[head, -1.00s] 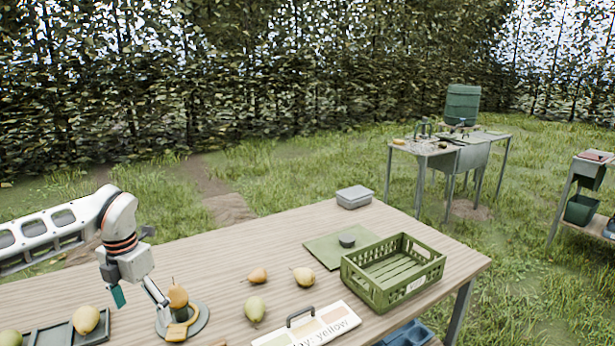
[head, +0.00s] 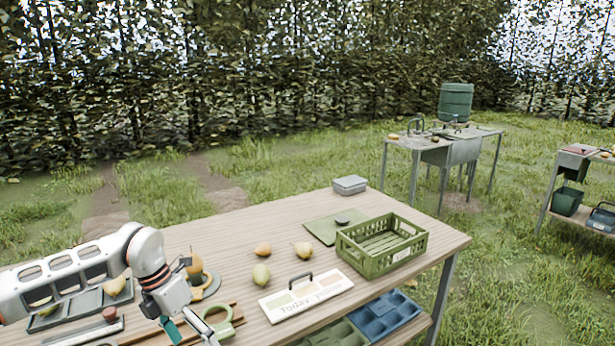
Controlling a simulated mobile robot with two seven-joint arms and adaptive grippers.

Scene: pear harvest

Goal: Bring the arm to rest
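My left arm comes in from the left and bends down over the near left of the wooden table (head: 225,245). My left gripper (head: 190,334) points down near the bottom edge of the head view, its fingers spread, with nothing seen between them. It is beside a pale green ring-shaped tool (head: 220,318). My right gripper is not in view.
A pear (head: 193,262) on a round stand is partly behind my arm. Loose pears (head: 261,275), a sign (head: 306,294) and an empty green crate (head: 372,265) are farther right. A tray (head: 60,318) lies under my arm.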

